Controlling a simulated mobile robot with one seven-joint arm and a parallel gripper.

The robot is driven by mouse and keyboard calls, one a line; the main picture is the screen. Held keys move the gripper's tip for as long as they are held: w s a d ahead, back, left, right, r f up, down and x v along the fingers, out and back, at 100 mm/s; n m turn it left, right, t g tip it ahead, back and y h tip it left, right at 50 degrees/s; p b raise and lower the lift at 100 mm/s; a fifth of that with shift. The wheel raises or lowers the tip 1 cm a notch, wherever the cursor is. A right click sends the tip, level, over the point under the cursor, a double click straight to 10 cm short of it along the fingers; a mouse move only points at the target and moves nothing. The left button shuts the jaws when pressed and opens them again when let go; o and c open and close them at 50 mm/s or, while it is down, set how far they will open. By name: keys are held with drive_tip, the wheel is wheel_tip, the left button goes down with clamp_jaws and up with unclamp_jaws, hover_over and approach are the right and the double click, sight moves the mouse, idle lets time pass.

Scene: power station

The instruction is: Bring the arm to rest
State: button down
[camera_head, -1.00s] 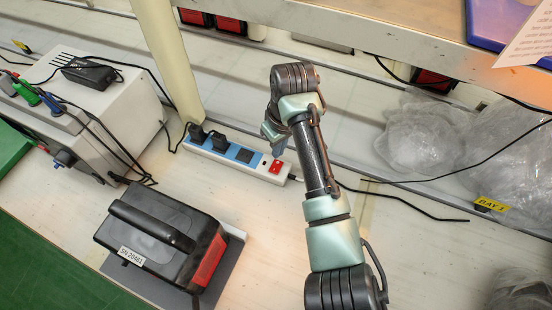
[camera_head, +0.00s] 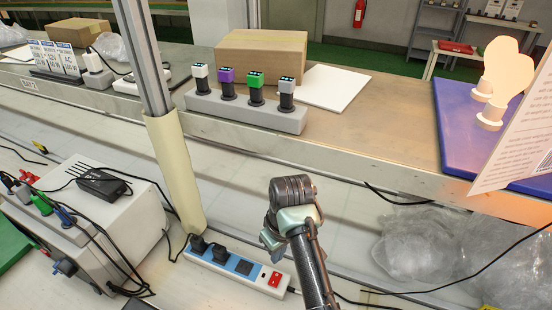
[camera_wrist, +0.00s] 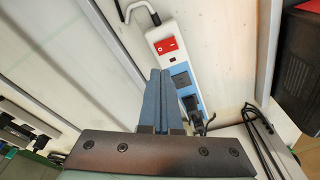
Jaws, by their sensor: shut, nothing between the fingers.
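My arm reaches up from the bottom of the head view, its wrist bent over at the top. My gripper (camera_head: 273,250) points down above the right end of a white and blue power strip (camera_head: 224,256), partly hidden by the wrist. In the wrist view my gripper (camera_wrist: 160,72) shows as two dark blue fingers pressed together with nothing between them. The power strip (camera_wrist: 166,48) lies beyond the fingers, its red switch (camera_wrist: 166,46) just past their tips. I cannot tell the exact height above it.
A cream-sleeved post (camera_head: 177,170) stands left of my arm, beside a grey instrument (camera_head: 112,225) with cables. A raised shelf (camera_head: 375,160) behind carries a row of coloured plugs (camera_head: 242,108), a cardboard box (camera_head: 262,58) and a blue mat (camera_head: 460,125). Clear plastic wrap (camera_head: 425,245) lies right.

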drive_tip(key=w+a+r+m+t, duration=0.1)
drive_tip(key=w+a+r+t, duration=0.15)
drive_tip(key=r, duration=0.45)
drive_tip(key=w+a+r+m+t+y, duration=0.1)
drive_tip(key=r+t, duration=0.3)
drive_tip(key=r, duration=0.2)
drive_tip(key=w+a+r+m+t, duration=0.2)
drive_tip(key=r+t, duration=0.2)
drive_tip(key=r, duration=0.3)
drive_tip(key=s+d+r+m+t+p, duration=0.1)
drive_tip(key=s+r+t, duration=0.4)
drive_tip(key=r, duration=0.9)
drive_tip(key=s+d+r+m+t+h+p, duration=0.1)
drive_tip(key=s+r+t, duration=0.4)
drive_tip(key=r, duration=0.9)
drive_tip(key=s+d+r+m+t+h+p, duration=0.1)
drive_tip(key=s+d+r+t, duration=0.2)
drive_tip(key=r, duration=1.2)
drive_tip(key=s+t, duration=0.2)
drive_tip(key=s, duration=0.3)
drive_tip(key=shift+s+d+m+p, duration=0.15)
drive_tip(key=shift+d+m+p, duration=0.05)
drive_tip(key=shift+m+p, duration=0.15)
drive_tip(key=shift+t, duration=0.25)
